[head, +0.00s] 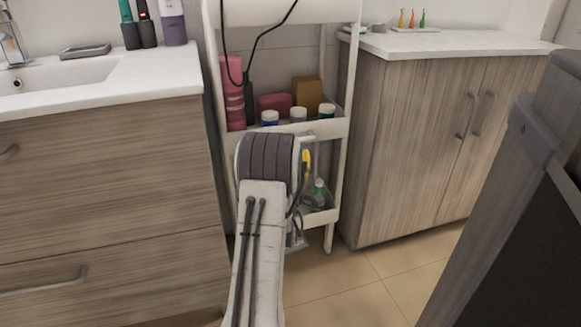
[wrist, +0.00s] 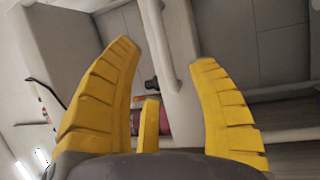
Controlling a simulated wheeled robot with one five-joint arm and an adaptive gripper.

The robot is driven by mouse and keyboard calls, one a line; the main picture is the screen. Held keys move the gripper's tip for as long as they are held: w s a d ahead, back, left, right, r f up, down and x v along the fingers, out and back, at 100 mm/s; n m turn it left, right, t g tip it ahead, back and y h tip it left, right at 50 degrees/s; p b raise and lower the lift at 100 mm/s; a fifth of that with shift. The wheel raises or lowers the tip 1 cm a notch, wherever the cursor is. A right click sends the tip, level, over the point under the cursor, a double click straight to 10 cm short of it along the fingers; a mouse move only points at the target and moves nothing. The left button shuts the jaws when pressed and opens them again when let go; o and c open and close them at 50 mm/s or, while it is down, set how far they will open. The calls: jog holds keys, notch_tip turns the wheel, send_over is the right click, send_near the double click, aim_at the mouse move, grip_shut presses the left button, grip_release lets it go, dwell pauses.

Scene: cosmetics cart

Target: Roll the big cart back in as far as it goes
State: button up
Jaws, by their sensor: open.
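The big white cart (head: 342,125) stands upright in the gap between the sink cabinet and the right cabinet. Its shelves hold bottles and boxes. A short pale handle (head: 308,137) shows on the front of its middle shelf. My arm reaches to the cart and hides part of its lower half. In the wrist view, my gripper (wrist: 165,58) has its yellow fingers spread wide. A white bar (wrist: 157,45) and a wider white cart part (wrist: 183,65) show between and beyond the fingers. I cannot tell whether the fingers touch them.
The sink cabinet (head: 105,190) is close on the left, and the wooden cabinet (head: 400,150) is on the right. A dark grey object (head: 540,190) fills the right foreground. Tiled floor (head: 370,285) is clear in front of the right cabinet. A black cable (head: 250,55) hangs over the cart's top.

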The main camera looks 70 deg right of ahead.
jog(key=shift+v, duration=1.4)
